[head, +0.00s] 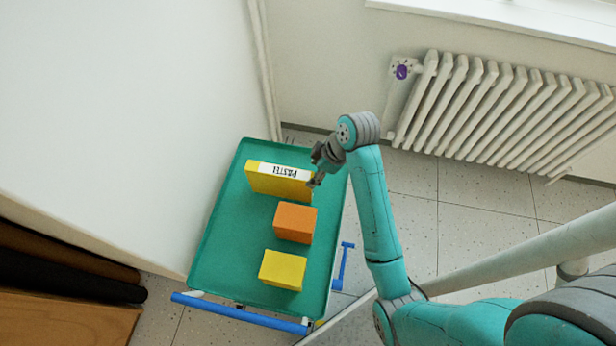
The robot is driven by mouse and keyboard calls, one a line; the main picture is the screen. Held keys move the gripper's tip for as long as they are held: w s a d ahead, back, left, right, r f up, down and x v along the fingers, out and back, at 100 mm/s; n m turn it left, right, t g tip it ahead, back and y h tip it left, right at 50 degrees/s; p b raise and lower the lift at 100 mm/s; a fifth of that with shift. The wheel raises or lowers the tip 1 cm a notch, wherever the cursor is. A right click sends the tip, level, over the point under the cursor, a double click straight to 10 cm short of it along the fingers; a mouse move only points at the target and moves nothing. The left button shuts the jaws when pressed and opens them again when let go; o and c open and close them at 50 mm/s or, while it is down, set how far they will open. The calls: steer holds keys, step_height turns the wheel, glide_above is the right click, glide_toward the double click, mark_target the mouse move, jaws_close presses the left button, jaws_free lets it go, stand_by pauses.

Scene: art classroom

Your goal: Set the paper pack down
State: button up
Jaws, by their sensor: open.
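A yellow pack with a white band lettered "PASTEL" (278,182) stands upright on the green tray top (222,245) of a cart, near its far end. It appears to be the paper pack. My gripper (315,178) is open at the right end of this pack, near the tray's right rim. The fingers are small and partly overlapped by the wrist, so I cannot tell whether they touch the pack or stand around its end.
An orange box (294,222) and a plain yellow box (282,269) stand nearer on the same tray. The cart has a blue handle (245,315). A white wall or panel (110,120) rises at left; a radiator (500,115) is at the back right.

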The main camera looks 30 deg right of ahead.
steer(key=shift+v, duration=1.45)
